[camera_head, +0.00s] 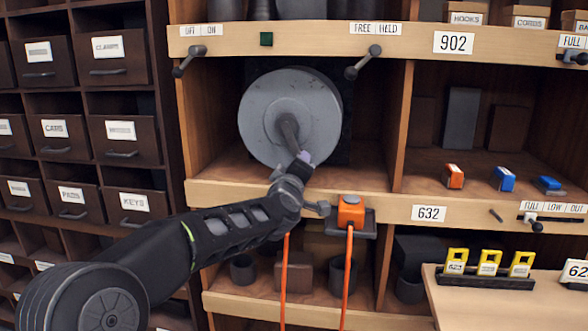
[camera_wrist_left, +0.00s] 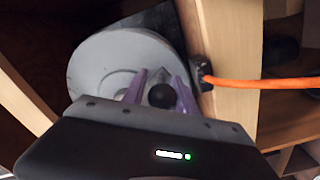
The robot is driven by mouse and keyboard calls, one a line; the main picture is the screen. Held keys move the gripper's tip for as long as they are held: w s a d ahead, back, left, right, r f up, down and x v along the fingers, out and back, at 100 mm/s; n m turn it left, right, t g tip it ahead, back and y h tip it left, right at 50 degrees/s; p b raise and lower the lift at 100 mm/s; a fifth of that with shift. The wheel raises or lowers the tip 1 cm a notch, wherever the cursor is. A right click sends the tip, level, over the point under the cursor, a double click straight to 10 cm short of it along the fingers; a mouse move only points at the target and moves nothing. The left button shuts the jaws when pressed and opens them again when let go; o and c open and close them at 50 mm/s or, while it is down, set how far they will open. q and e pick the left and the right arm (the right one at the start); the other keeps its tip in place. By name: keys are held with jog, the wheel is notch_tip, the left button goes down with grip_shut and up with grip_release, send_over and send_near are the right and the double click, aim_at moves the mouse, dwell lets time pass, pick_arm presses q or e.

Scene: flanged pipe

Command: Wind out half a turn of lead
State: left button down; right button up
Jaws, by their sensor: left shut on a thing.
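A round grey reel (camera_head: 262,112) stands in the upper middle shelf bay, with a crank arm (camera_head: 289,130) pointing down and slightly right from its hub. My left gripper (camera_head: 303,160) is shut on the crank's handle in front of the reel's lower part. In the left wrist view the purple fingers of the left gripper (camera_wrist_left: 160,92) stand either side of the dark round handle end (camera_wrist_left: 162,96), with the reel (camera_wrist_left: 105,60) behind. The orange lead (camera_head: 348,275) hangs below an orange plug (camera_head: 351,213) at the shelf edge. My right gripper is out of view.
Levers stand under the OFF/ON label (camera_head: 189,61) and the FREE/HELD label (camera_head: 362,63). A FULL/LOW/OUT strip (camera_head: 552,208) is at right. A wooden top (camera_head: 470,306) with yellow tags (camera_head: 489,262) juts out lower right.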

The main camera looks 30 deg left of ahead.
pick_arm(q)
jog(key=shift+a+f, duration=0.15)
jog(key=shift+f, duration=0.05)
jog(key=c, duration=1.1)
grip_release()
jog(key=shift+c, duration=0.2)
jog(key=shift+o, duration=0.3)
jog(key=shift+r, duration=0.1)
jog(key=shift+s, duration=0.1)
jog(key=v, duration=0.7)
jog(key=shift+s+d, duration=0.2)
jog(key=shift+s, duration=0.1)
